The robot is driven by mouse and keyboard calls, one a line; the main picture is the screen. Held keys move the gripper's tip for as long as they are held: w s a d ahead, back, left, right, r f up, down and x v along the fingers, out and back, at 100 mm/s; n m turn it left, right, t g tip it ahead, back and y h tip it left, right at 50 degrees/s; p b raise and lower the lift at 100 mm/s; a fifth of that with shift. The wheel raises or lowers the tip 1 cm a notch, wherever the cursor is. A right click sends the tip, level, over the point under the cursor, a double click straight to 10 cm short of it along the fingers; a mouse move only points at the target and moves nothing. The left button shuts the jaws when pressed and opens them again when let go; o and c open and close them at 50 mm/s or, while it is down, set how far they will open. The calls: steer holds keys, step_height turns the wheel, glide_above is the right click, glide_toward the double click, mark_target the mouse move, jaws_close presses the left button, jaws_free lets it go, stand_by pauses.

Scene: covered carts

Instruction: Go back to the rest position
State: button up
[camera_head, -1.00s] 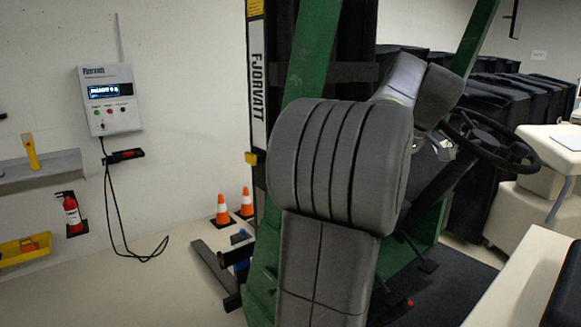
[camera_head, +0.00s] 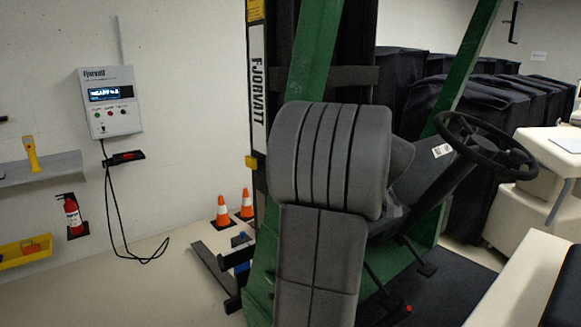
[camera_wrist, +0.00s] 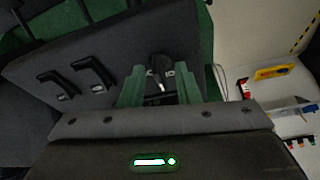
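In the wrist view my gripper (camera_wrist: 158,80) has two green fingers standing apart, with a gap between them. A dark part with a small pale tip shows in that gap; it looks to lie beyond the fingers, and I see nothing clearly held. In the head view my grey arm links are folded upright in front of the green forklift (camera_head: 315,45), and my gripper is hidden there. The forklift's black steering wheel (camera_head: 485,140) is in clear view right of my arm. A dark panel with two black handles (camera_wrist: 95,72) lies beyond the gripper in the wrist view.
A charger box (camera_head: 108,100) with a hanging cable is on the left wall. A fire extinguisher (camera_head: 72,214) and two orange cones (camera_head: 222,211) are left of the forklift. Black-covered carts (camera_head: 465,122) stand behind it. A cream bench (camera_head: 525,285) is at right. Floor at left is clear.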

steer(key=m+h+p, duration=0.1)
steer(key=m, duration=0.3)
steer(key=shift+a+m, duration=0.1)
steer(key=shift+m, duration=0.3)
steer(key=m+p, duration=0.1)
steer(key=m, duration=0.1)
steer(key=m+h, duration=0.1)
steer(key=m, duration=0.1)
steer(key=shift+a+h+p, duration=0.1)
steer(key=shift+h+p, duration=0.2)
steer(key=shift+p, duration=0.1)
steer(key=b+v, duration=0.1)
steer(key=v, duration=0.6)
steer(key=shift+r+m, duration=0.15)
steer(key=shift+m, duration=0.25)
steer(key=shift+s, duration=0.1)
